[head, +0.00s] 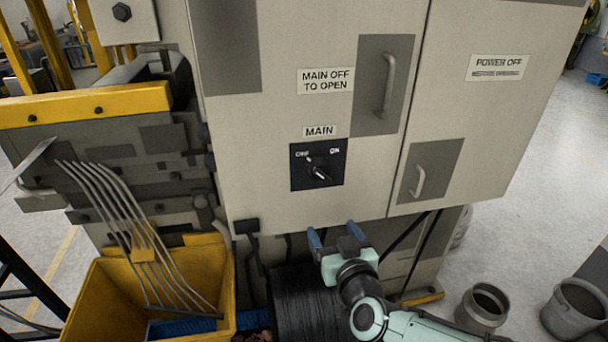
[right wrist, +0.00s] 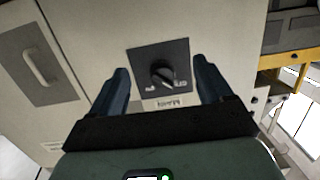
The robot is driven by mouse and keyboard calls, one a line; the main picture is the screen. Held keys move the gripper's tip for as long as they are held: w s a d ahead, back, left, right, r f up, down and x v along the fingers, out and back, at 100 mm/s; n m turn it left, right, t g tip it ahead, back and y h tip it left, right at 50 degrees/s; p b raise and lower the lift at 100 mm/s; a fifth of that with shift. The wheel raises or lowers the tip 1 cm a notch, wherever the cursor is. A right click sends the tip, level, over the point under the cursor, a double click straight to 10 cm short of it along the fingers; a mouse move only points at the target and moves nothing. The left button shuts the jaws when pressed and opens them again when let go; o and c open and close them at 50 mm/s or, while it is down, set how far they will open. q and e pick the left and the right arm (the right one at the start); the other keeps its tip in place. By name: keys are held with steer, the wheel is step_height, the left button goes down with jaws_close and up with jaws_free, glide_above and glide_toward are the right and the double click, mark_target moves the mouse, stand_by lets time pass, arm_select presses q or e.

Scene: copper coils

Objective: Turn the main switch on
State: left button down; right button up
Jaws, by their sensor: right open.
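The main switch (head: 318,171) is a black rotary knob on a dark square plate, on the front of a pale cabinet door. OFF is marked at its upper left and ON at its upper right. The knob's light pointer mark leans up-left, toward OFF. My right gripper (head: 335,233) is below the switch plate, with its two blue fingers apart and nothing between them. In the right wrist view the switch (right wrist: 163,74) appears upside down between the open fingers (right wrist: 161,70), ahead of them and apart from them. My left gripper is not in view.
A yellow bin (head: 110,305) with bent metal rods stands at lower left. A dark coil (head: 305,305) sits below the cabinet near my right arm. Door handles (head: 387,85) project right of the switch. Buckets (head: 480,305) stand at lower right.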

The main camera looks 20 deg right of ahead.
steer(key=t, duration=0.2)
glide_toward(324, 176)
steer(key=shift+h, duration=0.4)
steer(key=x, duration=0.5)
steer(key=p+x, duration=0.1)
steer(key=x, duration=0.4)
steer(key=shift+w+a, duration=0.15)
steer(key=shift+a, duration=0.05)
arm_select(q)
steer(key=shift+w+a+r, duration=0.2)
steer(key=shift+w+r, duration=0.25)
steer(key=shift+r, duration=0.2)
arm_select(e)
steer(key=c, duration=1)
